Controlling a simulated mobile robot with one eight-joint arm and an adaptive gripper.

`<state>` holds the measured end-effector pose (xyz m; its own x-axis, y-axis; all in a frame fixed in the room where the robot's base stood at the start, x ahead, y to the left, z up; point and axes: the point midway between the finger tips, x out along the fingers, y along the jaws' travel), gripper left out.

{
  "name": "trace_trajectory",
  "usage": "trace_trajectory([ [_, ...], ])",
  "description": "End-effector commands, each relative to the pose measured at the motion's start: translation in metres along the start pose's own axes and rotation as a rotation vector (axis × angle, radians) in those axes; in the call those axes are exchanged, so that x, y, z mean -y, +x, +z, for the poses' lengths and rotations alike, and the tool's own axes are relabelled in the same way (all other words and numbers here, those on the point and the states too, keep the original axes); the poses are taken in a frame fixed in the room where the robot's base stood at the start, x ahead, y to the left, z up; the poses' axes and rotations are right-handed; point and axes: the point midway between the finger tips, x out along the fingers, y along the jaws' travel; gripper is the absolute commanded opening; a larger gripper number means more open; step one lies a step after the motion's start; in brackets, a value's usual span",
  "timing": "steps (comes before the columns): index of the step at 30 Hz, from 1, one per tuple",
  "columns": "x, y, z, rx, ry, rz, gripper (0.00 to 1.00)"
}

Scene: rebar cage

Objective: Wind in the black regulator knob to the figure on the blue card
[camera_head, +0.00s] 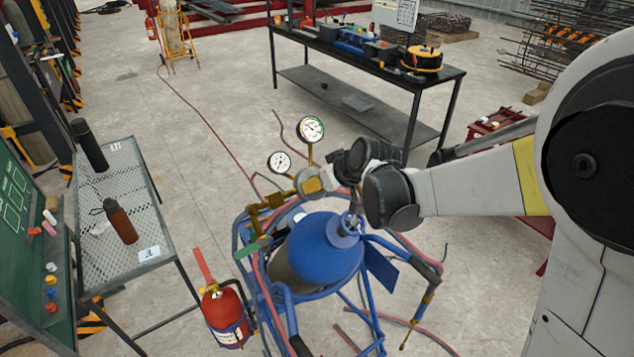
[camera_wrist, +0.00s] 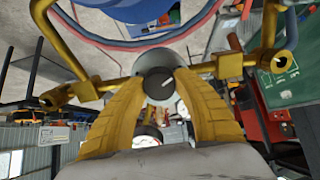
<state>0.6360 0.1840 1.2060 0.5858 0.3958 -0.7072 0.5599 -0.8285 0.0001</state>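The black regulator knob (camera_wrist: 158,84) is in the middle of the wrist view, with a pale pointer line on its face. My gripper (camera_wrist: 165,92) has its two yellow fingers on either side of the knob; whether they touch it is unclear. In the head view my gripper (camera_head: 335,178) is at the brass regulator (camera_head: 310,184), and the knob is hidden there. A large gauge (camera_head: 311,130) and a smaller gauge (camera_head: 279,162) stand above the regulator; their readings are too small to tell. A dark blue card-like panel (camera_head: 381,270) hangs beside the cylinder; no figure is readable on it.
The blue cylinder (camera_head: 325,245) stands in a blue tubular frame with hoses around it. A red extinguisher (camera_head: 226,315) is at its left. A mesh table (camera_head: 118,205) holds bottles. A black workbench (camera_head: 370,65) stands behind.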

Motion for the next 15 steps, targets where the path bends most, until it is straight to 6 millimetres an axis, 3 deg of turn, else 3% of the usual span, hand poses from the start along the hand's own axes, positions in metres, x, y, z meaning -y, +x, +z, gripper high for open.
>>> trace_trajectory([
  [15, -0.0004, 0.0007, 0.0002, -0.001, 0.144, -0.013, 0.04],
])
